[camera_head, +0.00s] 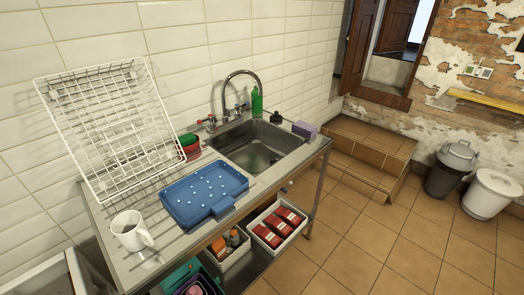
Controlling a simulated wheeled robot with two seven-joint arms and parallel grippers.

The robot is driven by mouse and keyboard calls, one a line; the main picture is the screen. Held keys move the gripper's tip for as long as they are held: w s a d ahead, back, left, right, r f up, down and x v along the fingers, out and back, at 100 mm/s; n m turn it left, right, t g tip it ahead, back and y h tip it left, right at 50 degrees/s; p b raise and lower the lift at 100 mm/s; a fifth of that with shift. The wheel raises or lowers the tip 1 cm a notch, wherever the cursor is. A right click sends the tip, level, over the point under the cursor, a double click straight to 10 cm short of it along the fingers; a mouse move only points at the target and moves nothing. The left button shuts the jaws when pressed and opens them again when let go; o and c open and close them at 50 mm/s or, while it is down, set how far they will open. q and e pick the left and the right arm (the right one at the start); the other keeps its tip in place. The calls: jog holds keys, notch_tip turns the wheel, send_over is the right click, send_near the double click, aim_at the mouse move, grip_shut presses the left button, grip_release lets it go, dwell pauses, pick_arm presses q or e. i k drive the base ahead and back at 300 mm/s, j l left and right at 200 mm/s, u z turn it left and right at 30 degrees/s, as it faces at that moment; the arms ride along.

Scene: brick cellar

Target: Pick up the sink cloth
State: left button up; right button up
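A small purple block-shaped item (304,129), perhaps the folded sink cloth, lies on the sink unit's back right corner, beside the basin. I cannot tell for sure that it is cloth. The metal sink basin (262,150) is to its left, with a tall curved tap (241,78) behind it. No other cloth shows clearly. Neither of my grippers is in view.
A blue tray (240,187), a white mug (130,231), red and green round items (188,145) and a leaning white wire rack (105,130) stand on the drainer. A green bottle (257,103) is behind the basin. Tiled floor (370,235) is clear at right.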

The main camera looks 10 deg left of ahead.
aim_at(306, 129)
jog(key=i+l+u, duration=0.2)
jog(key=u, duration=0.25)
jog(key=i+l+u, duration=0.15)
jog(key=l+u, duration=0.15)
jog(key=u, duration=0.2)
jog(key=i+l+u, duration=0.1)
jog(key=l+u, duration=0.35)
jog(key=j, duration=0.1)
